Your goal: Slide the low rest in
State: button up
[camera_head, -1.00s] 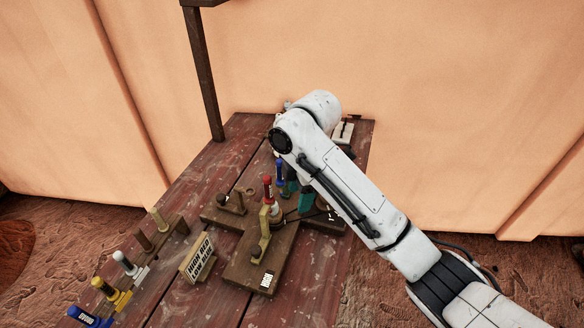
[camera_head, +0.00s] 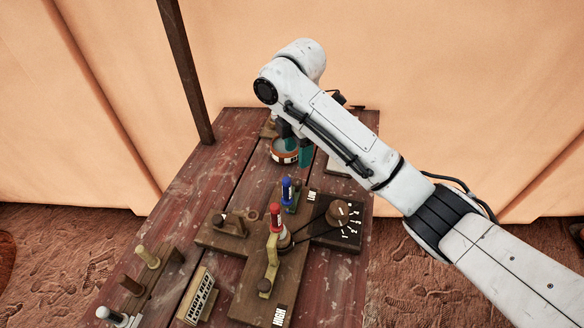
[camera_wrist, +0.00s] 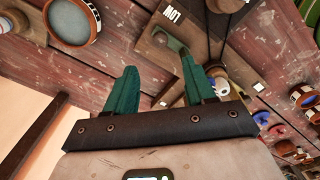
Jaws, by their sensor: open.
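The low rest (camera_head: 291,207) is a green piece with a blue-topped handle (camera_head: 287,189), on the far arm of the wooden cross-shaped fixture (camera_head: 255,247) by a LOW label. In the wrist view the green low rest (camera_wrist: 170,42) lies beyond the right finger, which hides part of it. The blue handle end (camera_wrist: 222,88) shows to the right of that finger. The yellowish high rest (camera_head: 271,265) with a red-topped handle (camera_head: 275,217) is on the near arm by the HIGH label. My gripper (camera_head: 296,152) is open and empty, beyond the low rest and apart from it.
A round orange-rimmed tin (camera_head: 284,156) stands close by my gripper. A dial with a pointer knob (camera_head: 338,212) is right of the rests. A sign (camera_head: 197,295) reads "HIGH RED LOW BLUE". A peg rack (camera_head: 150,285) stands at the left. Wall and post (camera_head: 185,75) rise behind.

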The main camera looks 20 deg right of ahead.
aim_at(297, 182)
notch_tip(297, 182, down, 8)
jog(key=b, duration=0.4)
jog(key=shift+a+f+b, duration=0.1)
jog(key=shift+f+b, duration=0.15)
jog(key=shift+b, duration=0.15)
jog(key=shift+f+p, duration=0.3)
jog(key=shift+f, duration=0.7)
grip_shut()
